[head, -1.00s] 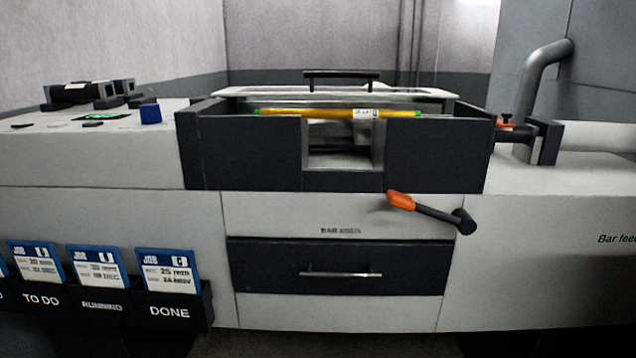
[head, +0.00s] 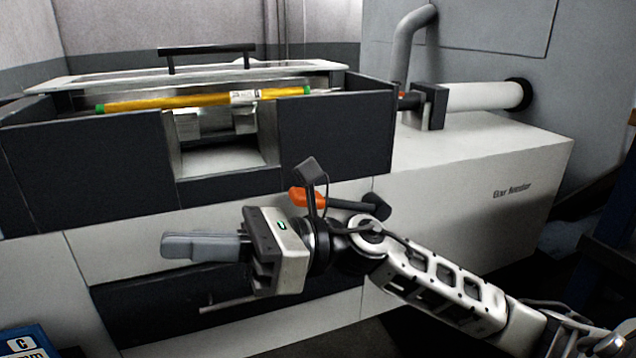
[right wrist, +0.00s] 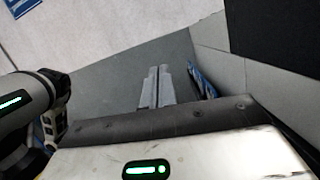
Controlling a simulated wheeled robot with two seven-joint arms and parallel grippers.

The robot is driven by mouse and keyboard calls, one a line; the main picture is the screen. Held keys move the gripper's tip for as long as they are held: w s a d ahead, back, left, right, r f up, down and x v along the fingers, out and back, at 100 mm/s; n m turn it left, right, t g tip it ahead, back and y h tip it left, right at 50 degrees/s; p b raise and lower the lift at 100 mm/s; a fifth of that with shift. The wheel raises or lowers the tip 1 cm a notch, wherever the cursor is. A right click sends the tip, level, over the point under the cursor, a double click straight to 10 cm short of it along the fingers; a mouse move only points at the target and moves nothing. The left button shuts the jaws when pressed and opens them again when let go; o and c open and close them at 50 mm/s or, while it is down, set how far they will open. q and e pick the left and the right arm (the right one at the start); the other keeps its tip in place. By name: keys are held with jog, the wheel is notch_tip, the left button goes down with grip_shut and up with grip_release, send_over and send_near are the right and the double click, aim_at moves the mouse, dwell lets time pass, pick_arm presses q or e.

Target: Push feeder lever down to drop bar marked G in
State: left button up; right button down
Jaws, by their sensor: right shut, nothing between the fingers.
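The feeder lever's orange grip (head: 306,198) shows in the head view on the front of the machine, partly hidden behind my right wrist. Its dark arm runs right to a black pivot (head: 376,206). A yellow bar (head: 180,101) with green ends and a white label lies across the top of the dark feeder tray (head: 335,130); I cannot read the label clearly. My right gripper (head: 168,246) is shut and empty, pointing left in front of the machine, left of and below the lever grip. Its closed fingers also show in the right wrist view (right wrist: 156,88). My left gripper is not in view.
A drawer with a bar handle (head: 228,303) is below, partly behind my gripper. A blue job card (head: 22,342) is at the lower left. The floor right of the machine is dark.

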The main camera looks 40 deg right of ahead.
jog(key=w+d+r+n+t+h, duration=0.15)
jog(key=d+r+n+h, duration=0.25)
jog(key=d+n+h, duration=0.7)
jog(key=d+r+n+t+h, duration=0.3)
jog(key=d+n+h, duration=0.45)
jog(key=d, duration=0.55)
send_over(319, 199)
jog(key=d, duration=0.1)
notch_tip(319, 199, down, 6)
jog(key=shift+s+a+f+m+h+b, duration=0.1)
jog(key=shift+f+m+h+b, duration=0.1)
jog(key=shift+f, duration=0.4)
jog(key=shift+a+f+m+h+b, duration=0.1)
jog(key=shift+f+h+b, duration=0.05)
jog(key=shift+f, duration=0.4)
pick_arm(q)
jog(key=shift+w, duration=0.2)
pick_arm(e)
jog(key=shift+a+f, duration=0.3)
jog(key=shift+f, duration=0.45)
